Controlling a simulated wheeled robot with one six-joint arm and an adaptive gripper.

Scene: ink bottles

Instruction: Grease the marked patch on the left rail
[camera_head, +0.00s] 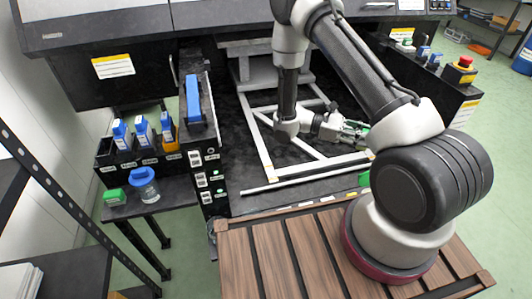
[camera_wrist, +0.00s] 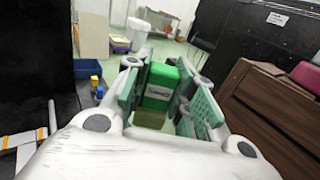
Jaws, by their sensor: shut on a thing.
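My gripper (camera_head: 357,132) is over the right part of the dark machine bed, pointing right. In the wrist view its green-padded fingers (camera_wrist: 168,95) are shut on a green block-like thing (camera_wrist: 158,88) with a dark label and an olive lower part. In the head view the held thing is mostly hidden by the fingers. A pale left rail (camera_head: 255,135) runs front to back along the left of the bed, apart from my gripper and to its left.
Blue-capped bottles (camera_head: 143,132) stand in a black rack at left. A thin pale bar (camera_head: 300,174) crosses the bed's front. An emergency-stop button (camera_head: 465,61) is at right.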

